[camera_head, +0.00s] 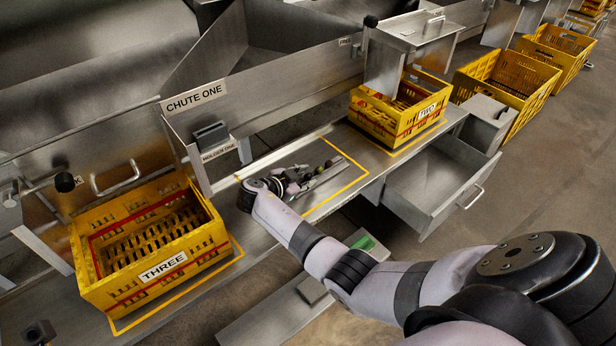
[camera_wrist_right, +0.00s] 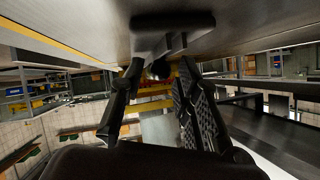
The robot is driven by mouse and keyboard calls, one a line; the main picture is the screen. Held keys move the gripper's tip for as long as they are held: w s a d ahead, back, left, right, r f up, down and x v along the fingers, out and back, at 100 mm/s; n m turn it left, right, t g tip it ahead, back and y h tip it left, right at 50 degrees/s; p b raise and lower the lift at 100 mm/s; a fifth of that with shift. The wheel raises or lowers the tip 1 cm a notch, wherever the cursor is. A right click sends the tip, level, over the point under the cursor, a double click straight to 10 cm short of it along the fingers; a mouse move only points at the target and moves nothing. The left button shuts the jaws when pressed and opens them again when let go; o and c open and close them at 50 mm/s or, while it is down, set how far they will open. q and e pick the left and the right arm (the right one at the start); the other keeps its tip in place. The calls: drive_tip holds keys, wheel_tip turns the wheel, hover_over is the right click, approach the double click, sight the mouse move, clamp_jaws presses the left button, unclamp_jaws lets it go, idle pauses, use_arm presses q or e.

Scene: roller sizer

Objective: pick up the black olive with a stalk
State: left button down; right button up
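A small dark round olive (camera_head: 328,163) is at the far end of this group. I cannot make out a stalk on any of them. My right gripper (camera_head: 335,167) is low over the shelf, its fingers pointing right. In the right wrist view its two fingers (camera_wrist_right: 160,74) are apart, with a small dark round thing (camera_wrist_right: 158,69) between or beyond the tips. I see no contact with it. My left gripper is not in view.
Yellow crate THREE (camera_head: 165,264) stands left of the outline, and crate TWO (camera_head: 423,115) stands right. The CHUTE ONE wall (camera_head: 270,95) rises behind. An open steel drawer (camera_head: 437,185) juts out at front right. More yellow crates (camera_head: 510,80) stand on the floor.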

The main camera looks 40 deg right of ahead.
drive_tip(key=c, duration=0.4)
drive_tip(key=shift+r, duration=0.1)
